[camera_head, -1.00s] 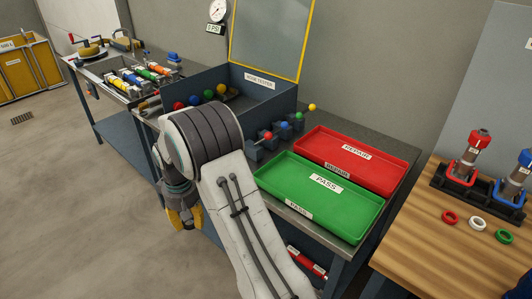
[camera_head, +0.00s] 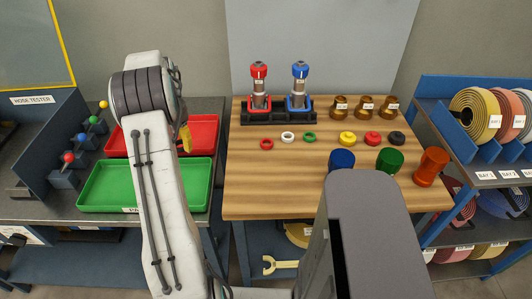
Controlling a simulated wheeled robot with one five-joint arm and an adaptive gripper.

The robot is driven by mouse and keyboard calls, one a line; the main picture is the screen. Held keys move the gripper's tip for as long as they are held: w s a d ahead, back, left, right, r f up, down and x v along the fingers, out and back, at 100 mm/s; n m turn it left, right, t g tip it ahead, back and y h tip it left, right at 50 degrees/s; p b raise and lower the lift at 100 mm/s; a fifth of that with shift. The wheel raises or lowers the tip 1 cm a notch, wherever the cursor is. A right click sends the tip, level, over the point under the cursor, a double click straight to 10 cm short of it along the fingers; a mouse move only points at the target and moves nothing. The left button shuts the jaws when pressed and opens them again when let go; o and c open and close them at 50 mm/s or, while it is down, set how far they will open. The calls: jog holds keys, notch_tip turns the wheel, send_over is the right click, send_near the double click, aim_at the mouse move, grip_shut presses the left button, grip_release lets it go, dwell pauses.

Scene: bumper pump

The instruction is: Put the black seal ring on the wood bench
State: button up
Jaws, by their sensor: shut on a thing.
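The wood bench (camera_head: 270,185) stands in the middle of the view. Red (camera_head: 266,144), white (camera_head: 288,137) and green (camera_head: 309,137) rings lie flat on its left half. I make out no black seal ring lying there. My gripper (camera_head: 185,138) shows only as a yellow finger behind my arm, over the red tray and left of the bench. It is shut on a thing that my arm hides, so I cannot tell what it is.
Red (camera_head: 259,80) and blue (camera_head: 299,80) pumps stand in a black rack at the bench's back. Several caps, brown jars and coloured cups fill its right half. The front left of the bench is clear. A green tray (camera_head: 100,187) and red tray (camera_head: 205,130) lie left.

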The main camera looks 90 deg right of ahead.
jog(key=s+d+r+m+p, duration=0.1)
jog(key=s+d+r+m, duration=0.15)
jog(key=s, duration=1.15)
jog(key=s+d+r+m, duration=0.1)
jog(key=s+r+m, duration=0.15)
jog(key=s, duration=1.15)
jog(key=p, duration=0.3)
send_over(244, 146)
notch_tip(244, 146, down, 8)
jog(key=shift+r, duration=0.1)
jog(key=shift+f+p, duration=0.65)
jog(key=shift+f, duration=1.4)
jog(key=shift+f, duration=0.1)
jog(key=o, duration=0.8)
